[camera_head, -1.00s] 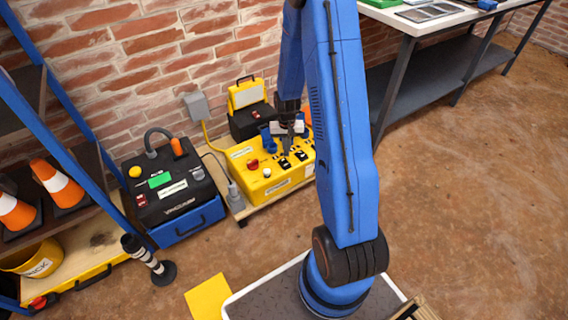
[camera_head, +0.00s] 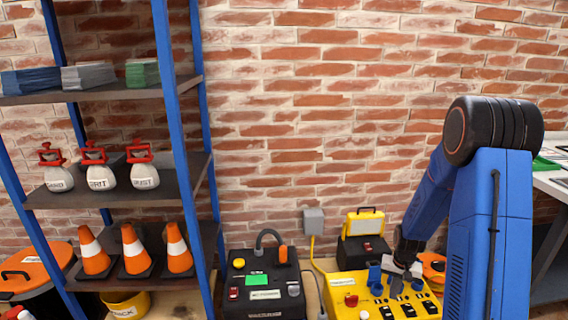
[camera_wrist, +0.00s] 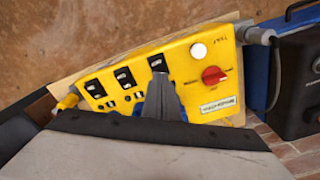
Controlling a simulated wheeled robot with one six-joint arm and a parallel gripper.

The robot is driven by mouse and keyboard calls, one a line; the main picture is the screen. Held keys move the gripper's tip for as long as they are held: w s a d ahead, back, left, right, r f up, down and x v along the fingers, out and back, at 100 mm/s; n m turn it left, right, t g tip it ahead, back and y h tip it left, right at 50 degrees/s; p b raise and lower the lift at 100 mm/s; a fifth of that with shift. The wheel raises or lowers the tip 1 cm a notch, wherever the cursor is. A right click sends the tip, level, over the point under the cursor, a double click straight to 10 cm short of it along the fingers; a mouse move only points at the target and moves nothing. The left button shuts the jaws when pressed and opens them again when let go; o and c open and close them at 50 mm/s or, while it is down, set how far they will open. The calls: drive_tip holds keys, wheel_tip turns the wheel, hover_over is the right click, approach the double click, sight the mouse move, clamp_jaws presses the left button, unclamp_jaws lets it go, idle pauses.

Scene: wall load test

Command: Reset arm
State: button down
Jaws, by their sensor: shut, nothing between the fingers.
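My arm reaches down at the right of the head view, bent at a dark elbow joint. My gripper (camera_head: 402,279) is low over the yellow control box (camera_head: 345,293), its fingers together and empty. In the wrist view the shut fingers (camera_wrist: 161,92) point at the yellow box (camera_wrist: 190,70), near its row of black switches (camera_wrist: 122,80). A red knob (camera_wrist: 213,75) and a white round button (camera_wrist: 198,50) sit on the same panel. I cannot tell whether the fingertips touch the panel.
A blue-framed shelf (camera_head: 170,90) holds bags, orange cones (camera_head: 134,250) and stacked sheets. A brick wall (camera_head: 290,130) closes the back. A white-topped table (camera_head: 556,180) stands at the far right.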

drive_tip(key=s+a+r+n+t, duration=0.1)
drive_tip(key=s+a+r, duration=0.2)
drive_tip(key=r, duration=0.5)
drive_tip(key=s+a+r+n, duration=0.1)
drive_tip(key=s+a+r, duration=0.25)
drive_tip(key=r, duration=0.45)
drive_tip(key=s+a+r+n+t, duration=0.15)
drive_tip(key=s+r, duration=0.25)
drive_tip(key=r, duration=0.4)
drive_tip(key=s+a+r+n+t, duration=0.1)
drive_tip(key=s+a+r, duration=0.2)
drive_tip(key=s, duration=0.6)
drive_tip(key=s+a+r+n+t, duration=0.1)
drive_tip(key=s+a+r, duration=0.3)
drive_tip(key=s+r, duration=0.3)
drive_tip(key=s, duration=0.3)
drive_tip(key=shift+s, duration=0.25)
